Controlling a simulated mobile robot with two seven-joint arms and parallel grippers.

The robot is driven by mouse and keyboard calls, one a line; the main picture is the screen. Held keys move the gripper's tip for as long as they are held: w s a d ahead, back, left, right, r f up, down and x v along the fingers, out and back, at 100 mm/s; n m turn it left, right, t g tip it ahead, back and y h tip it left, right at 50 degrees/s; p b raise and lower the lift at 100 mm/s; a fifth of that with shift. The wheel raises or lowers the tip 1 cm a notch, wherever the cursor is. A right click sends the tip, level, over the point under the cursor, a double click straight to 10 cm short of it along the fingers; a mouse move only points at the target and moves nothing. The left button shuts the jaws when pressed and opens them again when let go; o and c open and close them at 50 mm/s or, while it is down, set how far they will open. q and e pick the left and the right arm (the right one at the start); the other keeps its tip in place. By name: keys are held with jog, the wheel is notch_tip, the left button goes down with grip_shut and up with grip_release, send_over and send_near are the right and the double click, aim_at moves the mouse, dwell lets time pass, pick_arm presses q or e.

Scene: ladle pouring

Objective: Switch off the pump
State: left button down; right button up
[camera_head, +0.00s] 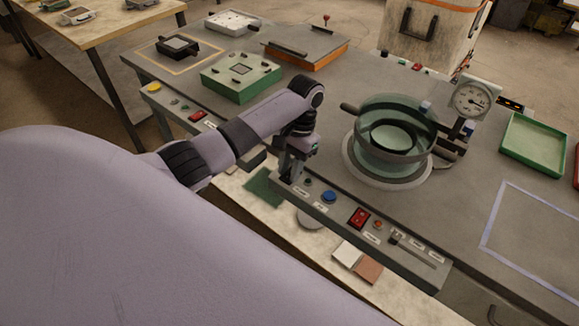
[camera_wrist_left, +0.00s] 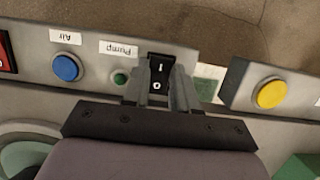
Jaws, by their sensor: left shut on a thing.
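My left gripper (camera_head: 290,172) points down at the left end of the front control panel (camera_head: 390,262). In the left wrist view, its two fingers (camera_wrist_left: 160,92) are shut on the black pump switch (camera_wrist_left: 157,74), one on each side. The switch shows I and O marks; I cannot tell which way it is tipped. The Pump label (camera_wrist_left: 118,49) and a small green lamp (camera_wrist_left: 119,77) sit beside it. In the head view the gripper hides the switch. My right gripper is not in view.
A blue Air button (camera_wrist_left: 67,67) and a red switch (camera_head: 360,217) share the panel. A yellow button (camera_wrist_left: 271,93) is on the neighbouring panel. A glass vessel (camera_head: 391,150) and a dial gauge (camera_head: 471,99) stand behind. A green tray (camera_head: 534,145) lies at right.

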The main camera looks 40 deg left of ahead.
pick_arm(q)
jog(key=c, duration=0.9)
grip_release()
jog(key=shift+v, duration=3.55)
